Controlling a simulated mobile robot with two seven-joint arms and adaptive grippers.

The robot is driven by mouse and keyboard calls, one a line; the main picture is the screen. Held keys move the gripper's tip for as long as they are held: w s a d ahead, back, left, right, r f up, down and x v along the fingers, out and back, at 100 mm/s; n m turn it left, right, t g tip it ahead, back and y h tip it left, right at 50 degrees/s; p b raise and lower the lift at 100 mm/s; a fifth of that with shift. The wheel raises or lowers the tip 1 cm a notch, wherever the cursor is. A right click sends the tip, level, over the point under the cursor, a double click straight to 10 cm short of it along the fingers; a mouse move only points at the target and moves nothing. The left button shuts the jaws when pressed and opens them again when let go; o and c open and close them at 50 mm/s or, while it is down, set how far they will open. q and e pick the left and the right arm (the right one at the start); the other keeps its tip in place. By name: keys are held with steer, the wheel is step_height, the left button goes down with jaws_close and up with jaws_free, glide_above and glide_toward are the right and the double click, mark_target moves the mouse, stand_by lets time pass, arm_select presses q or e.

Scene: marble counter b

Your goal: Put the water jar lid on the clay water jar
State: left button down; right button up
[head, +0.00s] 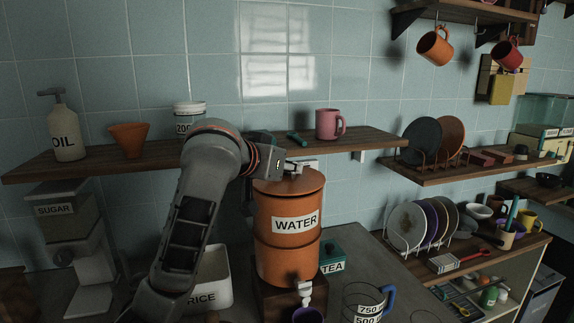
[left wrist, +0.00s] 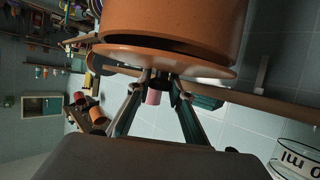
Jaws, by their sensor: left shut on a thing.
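The clay water jar (head: 289,242) is an orange-brown jar with a WATER label, standing upright on a dark wooden stand. Its round lid (head: 300,183) is at the jar's top. My left gripper (head: 292,168) is above the lid, shut on its knob. In the left wrist view, which is turned over, the lid (left wrist: 165,62) lies across the mouth of the jar (left wrist: 190,20). A dark gap shows between lid and jar at the right, so I cannot tell whether it sits fully flat. The fingers (left wrist: 157,80) hide most of the knob. My right gripper is not in view.
A wooden shelf (head: 370,138) behind the jar holds a pink mug (head: 328,124), an orange funnel (head: 129,139) and an oil bottle (head: 66,135). A RICE container (head: 215,278) and a green TEA box (head: 332,258) flank the jar. A measuring jug (head: 366,303) stands in front right.

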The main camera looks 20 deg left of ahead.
arm_select(q)
steer(key=shift+f, duration=0.4)
steer(key=c, duration=1.7)
jaws_free()
steer(key=shift+f, duration=0.1)
steer(key=v, duration=1.2)
